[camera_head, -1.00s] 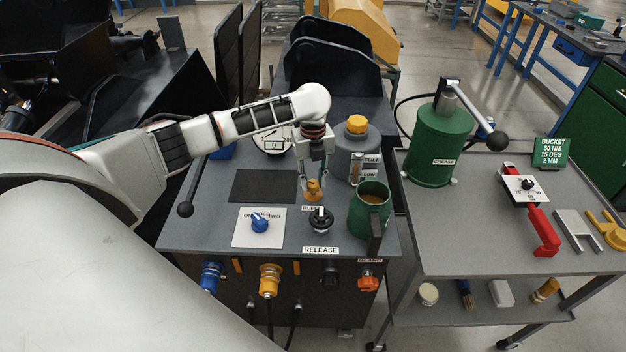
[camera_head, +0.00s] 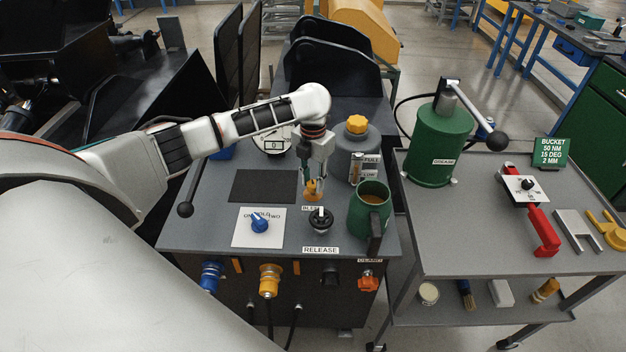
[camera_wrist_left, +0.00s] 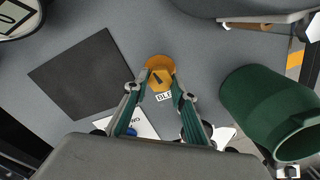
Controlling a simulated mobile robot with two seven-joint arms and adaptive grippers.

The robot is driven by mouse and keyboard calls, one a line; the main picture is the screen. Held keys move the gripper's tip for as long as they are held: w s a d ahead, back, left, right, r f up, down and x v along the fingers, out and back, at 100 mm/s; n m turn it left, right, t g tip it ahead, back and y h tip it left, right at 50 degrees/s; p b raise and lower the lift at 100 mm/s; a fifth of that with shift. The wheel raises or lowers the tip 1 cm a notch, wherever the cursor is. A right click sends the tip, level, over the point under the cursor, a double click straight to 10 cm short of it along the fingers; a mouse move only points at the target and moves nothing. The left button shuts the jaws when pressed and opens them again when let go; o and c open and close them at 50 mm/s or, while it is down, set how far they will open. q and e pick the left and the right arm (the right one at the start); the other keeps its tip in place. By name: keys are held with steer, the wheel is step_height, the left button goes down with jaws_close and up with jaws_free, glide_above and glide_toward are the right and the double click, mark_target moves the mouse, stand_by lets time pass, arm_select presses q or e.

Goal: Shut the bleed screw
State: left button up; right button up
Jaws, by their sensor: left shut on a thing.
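The bleed screw (camera_head: 313,192) is an orange-yellow knob on the grey bench top, behind its partly hidden label. In the left wrist view the bleed screw (camera_wrist_left: 159,71) shows as a round orange knob with a dark slot-like mark. My left gripper (camera_head: 312,182) points straight down over it, and its fingers are shut on the knob from both sides. In the left wrist view my left gripper (camera_wrist_left: 159,92) has one finger at each side of the knob's near edge. My right gripper is not in view.
A green mug (camera_head: 369,207) stands close to the right of the screw. The black release knob (camera_head: 320,222) is in front, and a blue selector knob (camera_head: 259,223) is front left. A grey jug with a yellow cap (camera_head: 357,141) stands behind. A dark mat (camera_head: 263,186) lies left.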

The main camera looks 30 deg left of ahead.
arm_select(q)
steer(key=shift+m, duration=1.1)
steer(key=o, duration=1.1)
